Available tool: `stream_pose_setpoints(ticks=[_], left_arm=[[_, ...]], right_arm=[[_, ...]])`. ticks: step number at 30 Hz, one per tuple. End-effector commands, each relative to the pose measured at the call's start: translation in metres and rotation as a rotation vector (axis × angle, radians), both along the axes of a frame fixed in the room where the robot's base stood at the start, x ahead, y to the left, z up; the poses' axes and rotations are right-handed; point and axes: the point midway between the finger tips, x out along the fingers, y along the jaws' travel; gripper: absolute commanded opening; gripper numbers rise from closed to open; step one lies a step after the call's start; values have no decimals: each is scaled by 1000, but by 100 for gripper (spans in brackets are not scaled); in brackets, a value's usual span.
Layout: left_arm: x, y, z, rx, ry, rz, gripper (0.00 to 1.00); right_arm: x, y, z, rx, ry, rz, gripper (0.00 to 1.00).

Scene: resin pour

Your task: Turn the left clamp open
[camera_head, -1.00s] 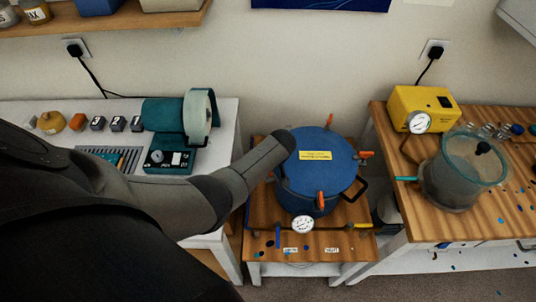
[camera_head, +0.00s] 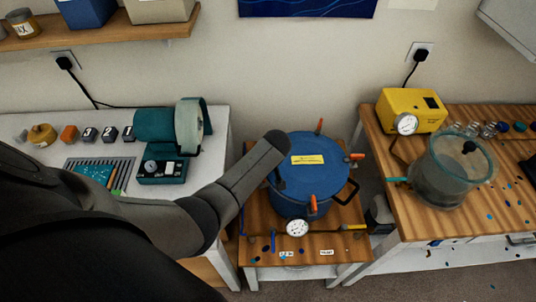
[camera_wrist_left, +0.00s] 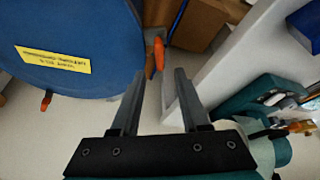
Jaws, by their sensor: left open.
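The blue pressure pot (camera_head: 292,184) stands on a small wooden stand, its lid bearing a yellow label (camera_head: 309,160). Orange clamp handles show at the back (camera_head: 320,126), right (camera_head: 357,156) and front (camera_head: 313,204) of its rim. My left arm hides the pot's left side and my left gripper in the head view. In the left wrist view my left gripper (camera_wrist_left: 160,73) is open and empty. The left clamp's orange handle (camera_wrist_left: 158,53) appears just beyond its fingertips, in line with the gap; contact cannot be told. My right gripper is not in view.
A pressure gauge (camera_head: 297,228) sits at the pot's front. The left bench holds a teal machine (camera_head: 162,168). The right bench carries a yellow pump (camera_head: 412,110) and a clear chamber (camera_head: 452,172). In the wrist view a white bench edge (camera_wrist_left: 222,57) lies close right of the gripper.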

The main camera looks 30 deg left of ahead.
Motion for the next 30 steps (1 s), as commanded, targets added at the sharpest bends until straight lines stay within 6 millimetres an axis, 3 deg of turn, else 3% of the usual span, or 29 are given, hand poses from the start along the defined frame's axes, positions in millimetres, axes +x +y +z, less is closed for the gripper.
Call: stream_pose_setpoints(ticks=[21,30], left_arm=[[-20,-29,84,-1,-3,1,45],[-24,-35,102,-1,-1,1,45]], right_arm=[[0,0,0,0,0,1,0],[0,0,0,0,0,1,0]])
